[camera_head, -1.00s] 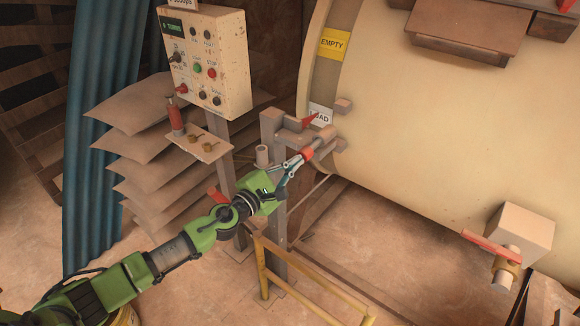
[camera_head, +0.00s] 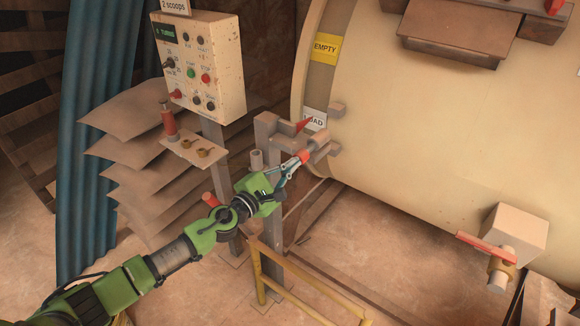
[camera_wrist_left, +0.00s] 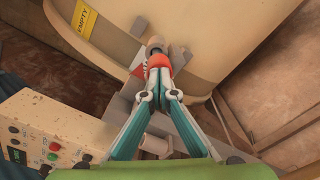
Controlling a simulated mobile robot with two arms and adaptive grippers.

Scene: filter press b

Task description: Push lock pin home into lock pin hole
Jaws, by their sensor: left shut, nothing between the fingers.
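The lock pin has a red end (camera_head: 304,157) and a grey-tan body (camera_head: 317,143), pointing up and right toward the drum at the post's bracket. In the left wrist view its red end (camera_wrist_left: 158,61) sits just beyond my fingertips. My left gripper (camera_head: 295,165) is shut with nothing between its fingers. Its tips (camera_wrist_left: 159,78) are at the red end and seem to touch it. The lock pin hole is hidden, so I cannot tell how deep the pin sits. My right gripper is not in view.
The large cream drum (camera_head: 430,120) fills the right, with a small lug (camera_head: 336,109) beside the LOAD label (camera_head: 315,119). A control box (camera_head: 203,65) and a small shelf (camera_head: 192,150) stand left. A yellow rail (camera_head: 290,290) runs below my arm.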

